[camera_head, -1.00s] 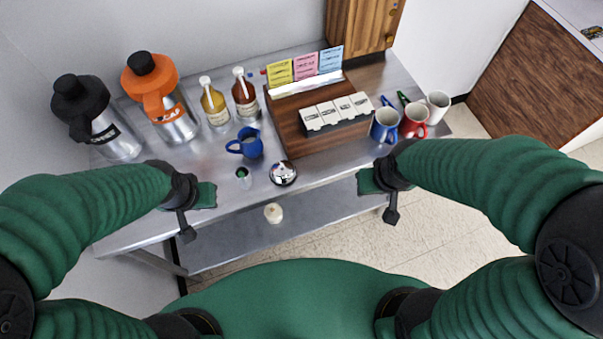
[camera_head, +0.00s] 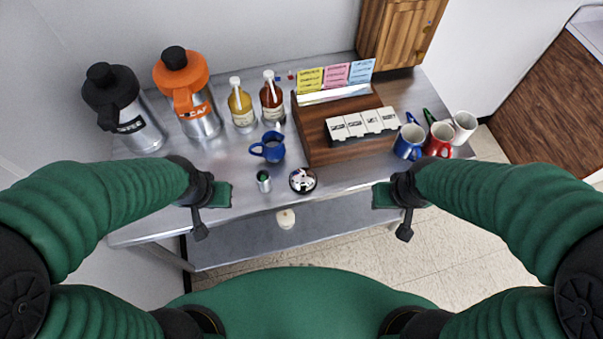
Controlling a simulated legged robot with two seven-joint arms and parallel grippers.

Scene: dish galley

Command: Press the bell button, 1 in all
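The bell (camera_head: 303,180) is a small silver dome on a dark base, standing near the front edge of the steel table (camera_head: 235,208). Its button is too small to make out clearly. My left gripper (camera_head: 222,194) is to the left of the bell, apart from it. My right gripper (camera_head: 380,195) is to the right of the bell, also apart from it. Nothing shows held in either gripper, and their finger gaps cannot be made out.
A wooden organizer (camera_head: 320,150) is behind the bell. Mugs (camera_head: 409,142) stand at the right, two thermoses (camera_head: 188,95) at the back left.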

